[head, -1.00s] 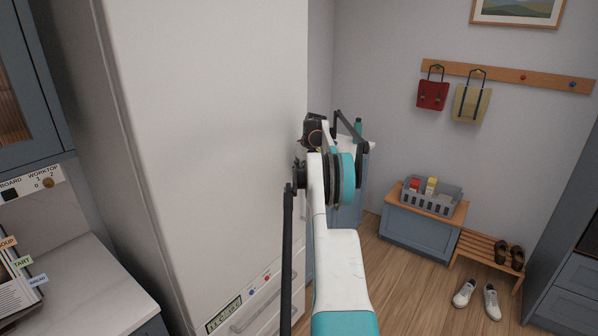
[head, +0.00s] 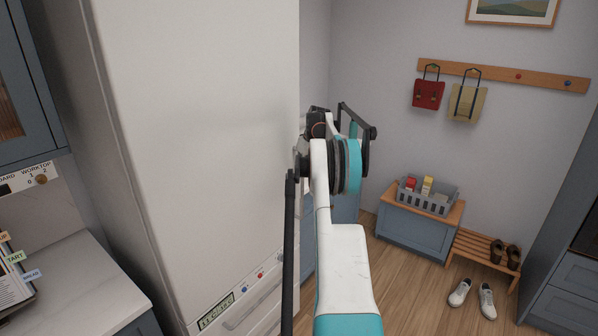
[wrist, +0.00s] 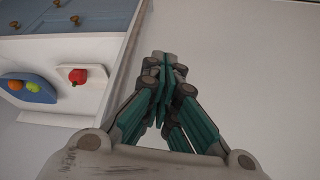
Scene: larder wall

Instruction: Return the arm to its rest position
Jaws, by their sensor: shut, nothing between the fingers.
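My gripper (wrist: 166,75) shows in the wrist view with its teal-and-grey fingers together and nothing between them. A large pale surface fills the right of that view behind it. In the head view my white and teal arm reaches up the middle of the picture, beside the tall white fridge (head: 205,130). The fingers cannot be made out there, hidden behind the arm's upper joints.
The wrist view shows a red fruit or pepper (wrist: 77,76) and a blue tray (wrist: 27,87) with fruit on a white surface. In the head view, a grey crate (head: 424,200) stands on a blue bench (head: 408,234). White shoes (head: 487,300) lie on the floor.

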